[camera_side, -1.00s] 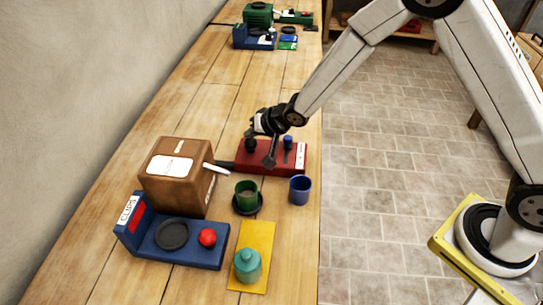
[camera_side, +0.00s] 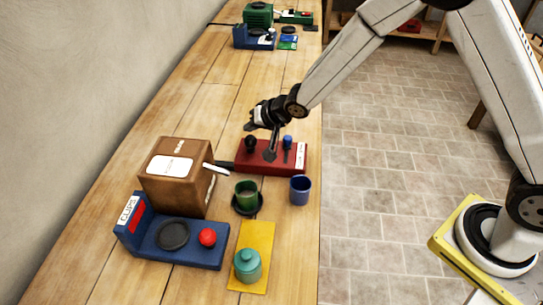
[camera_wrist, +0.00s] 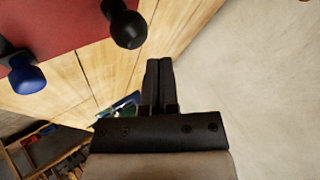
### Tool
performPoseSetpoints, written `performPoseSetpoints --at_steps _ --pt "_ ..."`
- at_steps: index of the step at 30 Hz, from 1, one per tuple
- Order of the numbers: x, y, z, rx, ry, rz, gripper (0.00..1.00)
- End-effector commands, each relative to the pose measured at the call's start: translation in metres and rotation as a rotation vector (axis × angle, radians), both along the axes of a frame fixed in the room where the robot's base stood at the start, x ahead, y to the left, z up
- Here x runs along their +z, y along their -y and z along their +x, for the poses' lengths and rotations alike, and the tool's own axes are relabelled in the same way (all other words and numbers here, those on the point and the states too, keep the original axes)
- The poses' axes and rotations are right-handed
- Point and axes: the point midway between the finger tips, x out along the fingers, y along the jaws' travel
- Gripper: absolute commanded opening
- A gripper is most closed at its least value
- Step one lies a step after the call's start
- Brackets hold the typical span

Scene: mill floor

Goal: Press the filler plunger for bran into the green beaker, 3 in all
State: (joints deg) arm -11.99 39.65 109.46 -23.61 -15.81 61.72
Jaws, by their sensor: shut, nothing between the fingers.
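Which is the bran plunger I cannot tell; the block's label is unreadable. In the wrist view the black knob (camera_wrist: 128,30) and blue knob (camera_wrist: 27,76) show along the red block (camera_wrist: 65,20). My gripper (camera_side: 249,127) is shut and empty, above the red block near the black knob. Its closed fingers (camera_wrist: 159,64) show in the wrist view.
A brown box (camera_side: 176,176) with a pale spout stands left of the beaker. A blue cup (camera_side: 300,190) stands to its right. A blue stand (camera_side: 190,252) with a red ball and a teal jar (camera_side: 247,266) on a yellow mat are in front. The wall is at left.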

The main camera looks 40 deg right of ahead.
Motion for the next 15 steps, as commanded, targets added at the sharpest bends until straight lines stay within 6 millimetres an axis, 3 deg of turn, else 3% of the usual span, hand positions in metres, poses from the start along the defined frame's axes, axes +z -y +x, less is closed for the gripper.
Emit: performPoseSetpoints --at_steps 15 --pt "0.037 0.000 0.000 0.001 0.002 0.001 0.00"
